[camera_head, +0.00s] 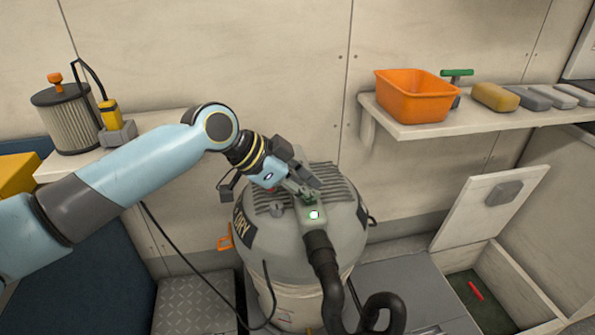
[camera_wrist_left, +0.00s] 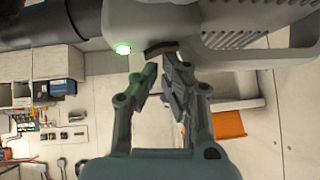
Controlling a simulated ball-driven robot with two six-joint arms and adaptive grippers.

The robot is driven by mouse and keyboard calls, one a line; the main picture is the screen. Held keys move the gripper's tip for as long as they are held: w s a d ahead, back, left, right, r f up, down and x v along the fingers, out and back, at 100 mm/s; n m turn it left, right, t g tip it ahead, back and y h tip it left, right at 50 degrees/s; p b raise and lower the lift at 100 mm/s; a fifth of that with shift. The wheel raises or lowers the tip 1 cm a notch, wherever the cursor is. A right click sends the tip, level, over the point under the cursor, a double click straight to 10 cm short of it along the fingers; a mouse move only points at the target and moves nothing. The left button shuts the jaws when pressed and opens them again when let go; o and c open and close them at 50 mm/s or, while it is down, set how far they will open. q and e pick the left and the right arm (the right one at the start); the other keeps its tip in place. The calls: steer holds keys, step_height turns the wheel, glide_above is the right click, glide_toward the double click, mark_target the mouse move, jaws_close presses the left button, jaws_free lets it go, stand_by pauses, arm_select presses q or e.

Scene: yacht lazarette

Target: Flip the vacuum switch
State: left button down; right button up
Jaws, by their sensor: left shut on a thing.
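The vacuum (camera_head: 285,250) is a grey canister with a ribbed top and a black hose (camera_head: 325,270). My left gripper (camera_head: 307,197) reaches down from the left onto its top housing. In the left wrist view my left gripper (camera_wrist_left: 160,64) has its fingers close together at the dark vacuum switch (camera_wrist_left: 161,47), shut on it; the exact contact is hard to see. A small lit green light (camera_wrist_left: 123,49) sits beside the switch; it also shows in the head view (camera_head: 314,214). The switch is mostly hidden by the fingers in the head view. My right gripper is not in view.
A shelf (camera_head: 460,124) on the right holds an orange bin (camera_head: 416,95), a sponge (camera_head: 495,97) and grey blocks. A filter (camera_head: 66,118) stands on the left ledge. An open hatch (camera_head: 480,290) with a raised lid (camera_head: 490,207) lies at right.

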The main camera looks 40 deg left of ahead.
arm_select(q)
steer(key=r+p, duration=0.2)
steer(key=r, duration=0.1)
steer(key=r+p, duration=0.1)
steer(key=shift+w+a+r+p, duration=0.25)
steer(key=shift+w+r+p, duration=0.05)
steer(key=shift+p, duration=0.1)
steer(key=s+a+r, duration=0.4)
steer(key=a+r, duration=0.1)
steer(key=r, duration=0.1)
steer(key=shift+s+a, duration=0.2)
steer(key=shift+a, duration=0.15)
steer(key=shift+r, duration=0.1)
